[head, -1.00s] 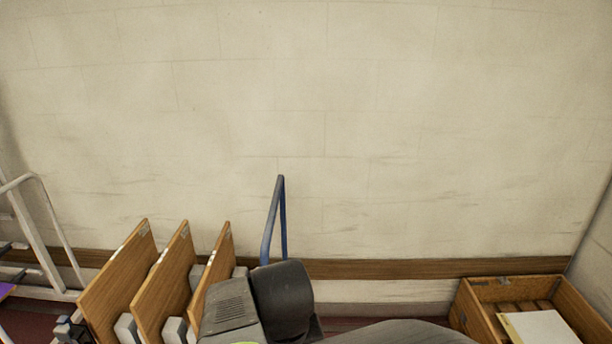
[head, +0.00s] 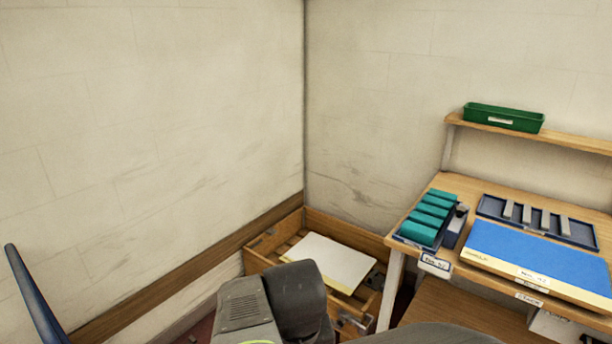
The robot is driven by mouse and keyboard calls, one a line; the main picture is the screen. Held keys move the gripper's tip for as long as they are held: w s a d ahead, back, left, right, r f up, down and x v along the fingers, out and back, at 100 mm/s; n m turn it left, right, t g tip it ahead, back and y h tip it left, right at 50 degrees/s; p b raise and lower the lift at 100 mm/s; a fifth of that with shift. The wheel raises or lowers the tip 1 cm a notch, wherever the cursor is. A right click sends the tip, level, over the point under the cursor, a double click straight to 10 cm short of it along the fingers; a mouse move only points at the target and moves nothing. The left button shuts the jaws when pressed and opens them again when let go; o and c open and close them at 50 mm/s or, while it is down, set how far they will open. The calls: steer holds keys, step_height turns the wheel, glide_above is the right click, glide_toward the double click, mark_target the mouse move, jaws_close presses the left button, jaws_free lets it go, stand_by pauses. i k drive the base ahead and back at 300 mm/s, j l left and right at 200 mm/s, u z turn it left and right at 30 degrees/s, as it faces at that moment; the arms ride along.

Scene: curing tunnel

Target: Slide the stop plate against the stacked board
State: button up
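A pale board (head: 330,261) with a yellowish edge lies flat in an open wooden crate (head: 283,220) in the corner. I cannot tell which of these is the stacked board, and I cannot make out a stop plate for certain. Parts of my own arm show at the bottom middle and cover the crate's near left part. My gripper is not in view.
The bench (head: 462,185) also holds several teal blocks (head: 428,217) in a holder and a dark tray (head: 567,228) with grey bars. A green bin (head: 503,117) stands on the shelf above. A blue post (head: 33,300) rises at lower left. Walls meet behind the crate.

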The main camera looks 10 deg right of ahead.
mark_target(453, 232)
steer(key=z, duration=1.85)
